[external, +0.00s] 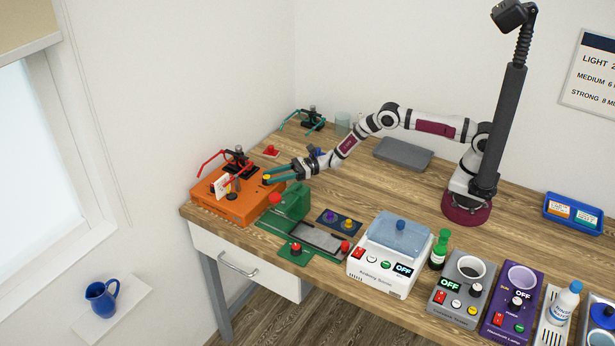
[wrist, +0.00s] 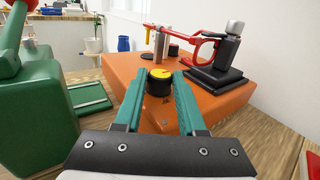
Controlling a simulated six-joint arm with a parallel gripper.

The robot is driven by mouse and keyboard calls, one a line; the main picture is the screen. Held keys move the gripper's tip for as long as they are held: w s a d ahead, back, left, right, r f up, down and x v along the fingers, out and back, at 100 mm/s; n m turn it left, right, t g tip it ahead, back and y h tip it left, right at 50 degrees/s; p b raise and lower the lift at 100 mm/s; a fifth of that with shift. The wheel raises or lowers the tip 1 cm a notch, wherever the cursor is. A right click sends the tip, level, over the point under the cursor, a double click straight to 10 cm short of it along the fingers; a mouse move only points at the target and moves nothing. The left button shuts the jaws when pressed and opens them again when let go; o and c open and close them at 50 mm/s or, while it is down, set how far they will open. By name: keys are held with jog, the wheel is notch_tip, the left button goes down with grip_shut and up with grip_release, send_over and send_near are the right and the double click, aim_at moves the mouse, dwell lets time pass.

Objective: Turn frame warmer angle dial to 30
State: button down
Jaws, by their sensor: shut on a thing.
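The frame warmer is an orange box (external: 236,203) at the left end of the table; it fills the middle of the wrist view (wrist: 207,103). Its angle dial (wrist: 160,75) is a black knob with a yellow top, on the near part of the box. In the external view only a bit of yellow shows at the fingertips. My gripper (wrist: 160,82) has teal fingers and is shut on the dial, one finger on each side; it also shows in the external view (external: 268,180). The dial's setting is too small to read.
Red glasses on a black clamp (wrist: 222,60) stand on the box, close right of my fingers in the wrist view. A green machine (external: 292,203) stands close beside it. The white boxed device (external: 390,255) and several others line the front edge. The table's middle is mostly clear.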

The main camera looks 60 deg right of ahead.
jog(key=m+t+h, duration=0.3)
jog(key=shift+s+a+t, duration=0.3)
jog(key=shift+a, duration=0.1)
jog(key=shift+m+t+h, duration=0.8)
jog(key=shift+m+h, duration=0.1)
jog(key=shift+h, duration=0.3)
jog(key=c, duration=0.5)
grip_release()
jog(key=v, duration=1.6)
